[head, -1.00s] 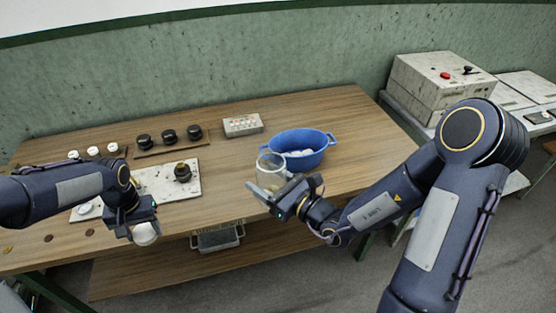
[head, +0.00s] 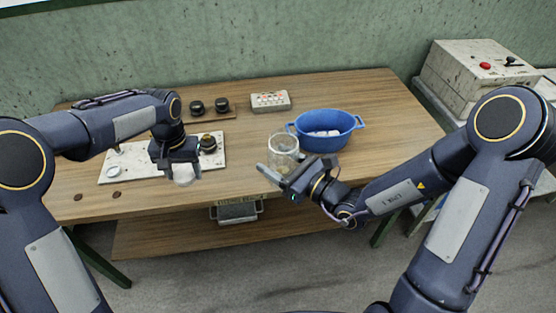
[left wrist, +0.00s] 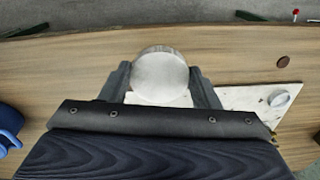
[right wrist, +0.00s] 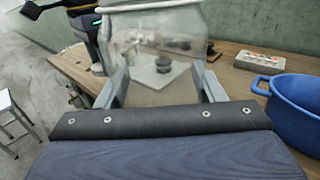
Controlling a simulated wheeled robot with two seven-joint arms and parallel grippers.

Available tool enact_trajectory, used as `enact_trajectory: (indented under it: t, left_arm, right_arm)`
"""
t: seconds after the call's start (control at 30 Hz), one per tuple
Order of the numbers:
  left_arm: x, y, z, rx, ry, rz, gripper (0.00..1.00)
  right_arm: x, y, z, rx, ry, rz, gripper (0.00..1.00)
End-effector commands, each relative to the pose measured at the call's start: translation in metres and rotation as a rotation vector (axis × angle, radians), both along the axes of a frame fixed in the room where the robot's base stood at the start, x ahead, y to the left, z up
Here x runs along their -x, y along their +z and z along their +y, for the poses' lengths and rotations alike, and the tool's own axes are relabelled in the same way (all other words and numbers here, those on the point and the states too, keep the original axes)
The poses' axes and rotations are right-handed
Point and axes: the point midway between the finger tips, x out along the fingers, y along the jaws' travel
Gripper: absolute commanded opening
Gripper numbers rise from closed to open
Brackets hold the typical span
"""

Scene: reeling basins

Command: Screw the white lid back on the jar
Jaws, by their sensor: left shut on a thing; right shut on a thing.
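The white lid (head: 183,176) is in my left gripper (head: 182,170), which is shut on it above the front of the table. The lid's round pale face (left wrist: 160,76) shows between the fingers in the left wrist view. My right gripper (head: 274,176) is shut on the clear glass jar (head: 284,150). The jar also shows between the fingers in the right wrist view (right wrist: 155,45). The jar looks upright and has no lid on it. The lid is to the left of the jar, apart from it.
A blue basin (head: 327,143) with whitish things inside stands right of the jar. A white board (head: 130,167) bears a dark knobbed object (head: 208,143) and a small white piece (head: 113,170). Black knobs (head: 197,108) and a button box (head: 270,102) stand at the back.

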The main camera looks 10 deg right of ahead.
Motion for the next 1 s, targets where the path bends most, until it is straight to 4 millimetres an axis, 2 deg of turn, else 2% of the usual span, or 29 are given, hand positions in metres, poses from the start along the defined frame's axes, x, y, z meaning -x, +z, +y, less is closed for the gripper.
enact_trajectory:
  t: [0.03, 0.27, 0.47, 0.6, 0.8, 1.0]
  left_arm:
    - [-0.007, 0.015, -0.018, -0.001, -0.036, -0.009, 0.32]
    - [-0.014, 0.077, -0.086, -0.004, -0.181, -0.011, 0.32]
    - [-0.001, 0.131, -0.144, 0.000, -0.311, -0.008, 0.32]
    - [0.017, 0.167, -0.182, 0.005, -0.404, -0.004, 0.32]
    - [0.047, 0.207, -0.222, 0.009, -0.516, 0.006, 0.32]
    - [0.065, 0.226, -0.239, 0.013, -0.575, 0.011, 0.32]
  right_arm:
    - [0.000, 0.000, 0.000, -0.001, 0.000, -0.001, 0.21]
    - [0.000, 0.000, 0.000, -0.001, 0.000, -0.001, 0.21]
    - [0.000, 0.000, 0.000, -0.001, 0.000, -0.001, 0.21]
    - [0.000, 0.000, 0.000, -0.001, 0.000, -0.001, 0.21]
    - [0.000, 0.000, 0.000, -0.001, 0.000, -0.001, 0.21]
    - [0.000, 0.000, 0.000, -0.001, 0.000, -0.001, 0.21]
